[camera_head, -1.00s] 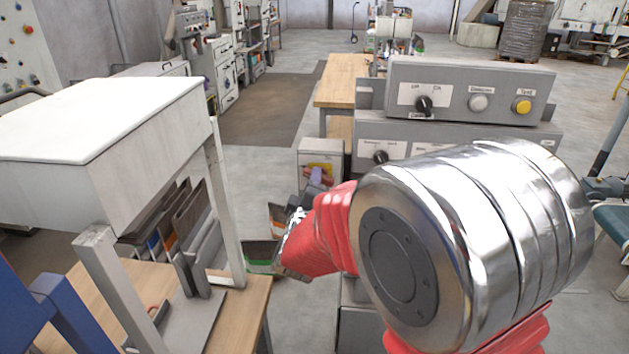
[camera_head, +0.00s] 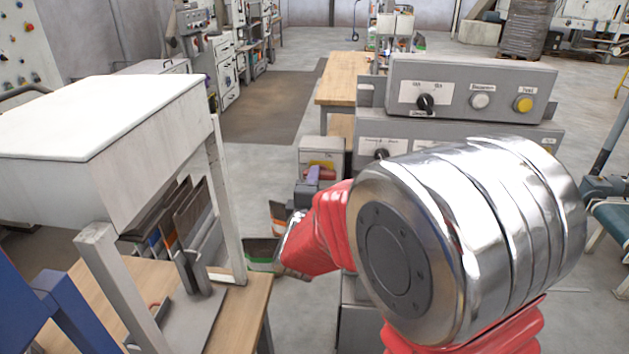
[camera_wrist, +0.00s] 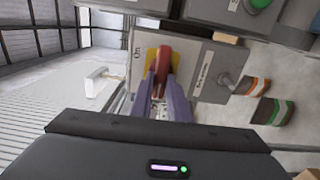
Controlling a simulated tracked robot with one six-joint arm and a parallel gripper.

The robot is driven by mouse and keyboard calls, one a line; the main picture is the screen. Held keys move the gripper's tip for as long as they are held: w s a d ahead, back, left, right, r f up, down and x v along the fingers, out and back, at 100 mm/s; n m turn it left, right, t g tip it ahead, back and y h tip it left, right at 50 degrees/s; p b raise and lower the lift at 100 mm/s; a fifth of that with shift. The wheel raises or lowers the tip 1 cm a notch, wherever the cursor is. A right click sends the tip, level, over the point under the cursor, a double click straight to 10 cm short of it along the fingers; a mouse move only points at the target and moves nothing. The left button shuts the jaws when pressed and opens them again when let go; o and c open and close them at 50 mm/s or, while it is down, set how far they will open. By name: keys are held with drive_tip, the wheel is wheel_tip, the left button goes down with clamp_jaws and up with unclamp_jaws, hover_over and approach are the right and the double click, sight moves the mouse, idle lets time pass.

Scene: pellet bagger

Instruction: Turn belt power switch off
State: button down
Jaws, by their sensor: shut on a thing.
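The belt power switch is a red handle (camera_wrist: 163,58) on a yellow plate (camera_wrist: 150,60), mounted on a grey box (camera_wrist: 198,58). In the wrist view my gripper (camera_wrist: 162,82) has its two purple fingers closed on either side of the red handle. An "On" label shows beside the yellow plate; the other label on the box is too blurred to read. In the head view the grey box (camera_head: 334,157) stands past my red and silver arm, with the purple fingers (camera_head: 313,173) in front of the plate. Most of the handle is hidden there.
A grey control panel (camera_head: 455,92) with a black knob, a white button and a yellow button stands right of the box. A white-topped hopper (camera_head: 95,115) over a wooden bench (camera_head: 235,305) stands at the left. Open floor lies beyond.

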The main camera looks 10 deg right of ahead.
drive_tip(key=shift+w+a+r, duration=0.1)
drive_tip(key=c, duration=1.7)
unclamp_jaws()
drive_tip(key=shift+c, duration=0.2)
drive_tip(key=shift+o, duration=0.3)
drive_tip(key=shift+f, duration=0.25)
drive_tip(key=shift+r, duration=0.1)
drive_tip(key=v, duration=1.4)
